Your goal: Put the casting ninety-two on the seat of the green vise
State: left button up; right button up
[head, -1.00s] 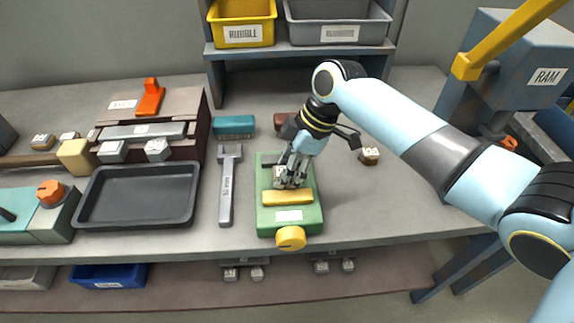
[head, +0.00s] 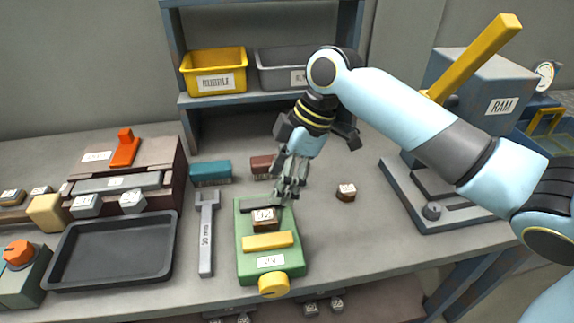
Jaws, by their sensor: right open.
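The green vise (head: 244,268) stands near the bench's front edge, with a yellow jaw bar (head: 268,241) and a yellow knob at the front. A small brown casting with a white label (head: 264,222) sits on the vise's seat, behind the yellow bar; its number looks like 92 but is too small to read surely. My right gripper (head: 280,196) is open, above and behind the casting, apart from it and empty. My left gripper is not in view.
Another brown casting (head: 346,192) lies on the bench to the right. A wrench (head: 207,235) and a dark tray (head: 65,250) lie left of the vise. Teal (head: 211,171) and dark red (head: 263,166) blocks stand behind. The ram press (head: 450,205) occupies the right.

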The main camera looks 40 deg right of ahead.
jog(key=shift+v, duration=1.75)
